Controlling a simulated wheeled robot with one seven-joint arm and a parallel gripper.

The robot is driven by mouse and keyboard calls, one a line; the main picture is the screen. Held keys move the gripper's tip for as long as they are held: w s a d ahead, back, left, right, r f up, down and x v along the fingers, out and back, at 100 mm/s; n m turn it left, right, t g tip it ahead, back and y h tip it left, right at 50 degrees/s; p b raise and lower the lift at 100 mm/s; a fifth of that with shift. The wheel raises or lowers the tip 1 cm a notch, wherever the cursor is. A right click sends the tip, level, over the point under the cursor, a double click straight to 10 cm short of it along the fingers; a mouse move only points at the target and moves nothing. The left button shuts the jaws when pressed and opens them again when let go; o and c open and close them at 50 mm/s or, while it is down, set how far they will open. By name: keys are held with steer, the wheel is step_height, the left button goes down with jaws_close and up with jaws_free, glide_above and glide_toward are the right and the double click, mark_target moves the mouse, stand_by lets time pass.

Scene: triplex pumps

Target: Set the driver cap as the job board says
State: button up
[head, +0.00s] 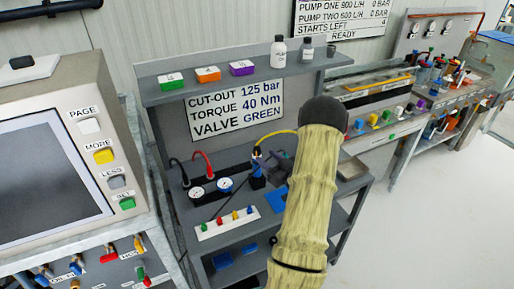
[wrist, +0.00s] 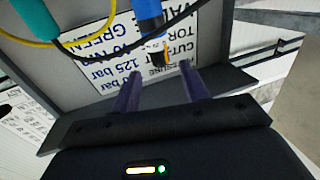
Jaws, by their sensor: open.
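The job board (head: 235,108) on the bench's back panel reads cut-out 125 bar, torque 40 Nm, valve green. It shows upside down in the wrist view (wrist: 110,50). A blue upright tool (head: 257,169), probably the driver, stands on the bench beside my gripper (head: 272,164). In the wrist view a blue body (wrist: 149,12) with an orange-marked end (wrist: 160,50) lies just beyond my fingertips (wrist: 160,80). My gripper is open, with nothing between the fingers. The cap's setting is too small to read. My arm hides part of the bench.
Two gauges (head: 210,187) with black and red hoses are left of the tool. A white strip with coloured pegs (head: 228,222) lies in front. Green, orange and purple boxes (head: 207,75) and bottles (head: 278,52) stand on the shelf above. A screen panel (head: 45,165) stands left.

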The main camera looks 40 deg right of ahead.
mark_target(259, 152)
steer(key=w+p, duration=0.1)
steer(key=w, duration=0.5)
steer(key=shift+w, duration=0.35)
steer(key=shift+c, duration=0.3)
steer(key=c, duration=0.9)
